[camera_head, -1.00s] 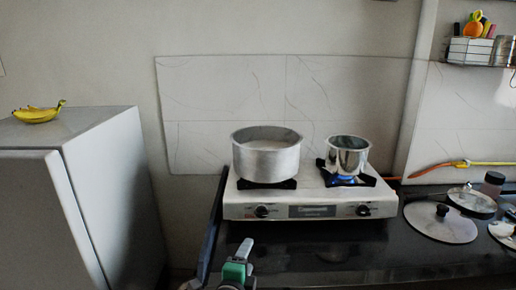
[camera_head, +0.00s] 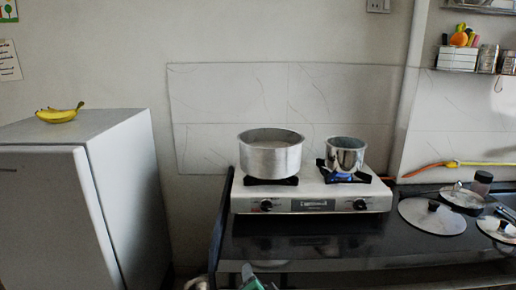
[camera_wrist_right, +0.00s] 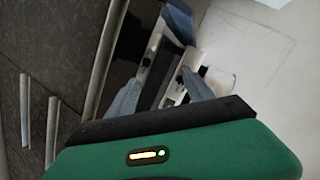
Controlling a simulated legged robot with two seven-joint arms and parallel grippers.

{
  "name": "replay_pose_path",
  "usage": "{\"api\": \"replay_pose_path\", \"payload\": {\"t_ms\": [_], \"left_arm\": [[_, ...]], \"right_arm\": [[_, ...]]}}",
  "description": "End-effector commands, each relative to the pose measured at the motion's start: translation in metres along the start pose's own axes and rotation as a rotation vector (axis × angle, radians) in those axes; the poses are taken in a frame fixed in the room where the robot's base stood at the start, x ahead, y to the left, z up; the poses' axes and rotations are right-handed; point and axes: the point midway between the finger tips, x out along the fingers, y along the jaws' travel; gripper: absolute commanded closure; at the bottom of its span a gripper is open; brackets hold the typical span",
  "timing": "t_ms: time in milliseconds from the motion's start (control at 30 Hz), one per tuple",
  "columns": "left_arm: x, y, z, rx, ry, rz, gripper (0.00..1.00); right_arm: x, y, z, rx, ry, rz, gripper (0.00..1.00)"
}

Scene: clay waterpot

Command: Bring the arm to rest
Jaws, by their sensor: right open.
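My right gripper (camera_head: 256,282) shows at the bottom middle edge of the head view, in front of the counter, with only its green and grey tip in the picture. In the right wrist view my right gripper (camera_wrist_right: 162,88) has its two grey fingers apart, with nothing held between them. The rest of my right arm is hidden below the head view. My left gripper is not in view.
A stove (camera_head: 312,203) on the dark counter (camera_head: 300,240) bears a large pot (camera_head: 271,155) and a small pot (camera_head: 345,156). Lids (camera_head: 432,216) lie to the right. A fridge (camera_head: 95,200) with bananas (camera_head: 59,115) stands left. A metallic object (camera_head: 197,283) shows at the bottom edge.

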Motion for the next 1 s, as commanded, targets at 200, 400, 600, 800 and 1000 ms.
{"api": "replay_pose_path", "payload": {"t_ms": [200, 400, 600, 800, 1000], "left_arm": [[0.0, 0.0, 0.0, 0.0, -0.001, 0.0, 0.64], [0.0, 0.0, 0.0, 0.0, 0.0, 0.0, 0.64], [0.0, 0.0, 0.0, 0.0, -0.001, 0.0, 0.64], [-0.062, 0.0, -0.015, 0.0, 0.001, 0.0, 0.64], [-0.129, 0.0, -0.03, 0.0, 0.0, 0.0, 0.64]], "right_arm": [[-0.049, 0.105, -0.004, -0.4, -0.274, 0.196, 0.39], [-0.125, 0.205, -0.007, -0.65, -0.543, 0.392, 0.39], [-0.2, 0.272, -0.009, -0.775, -0.768, 0.534, 0.39], [-0.236, 0.232, -0.041, -0.793, -0.809, 0.555, 0.39], [-0.262, 0.179, -0.075, -0.791, -0.806, 0.554, 0.39]]}}
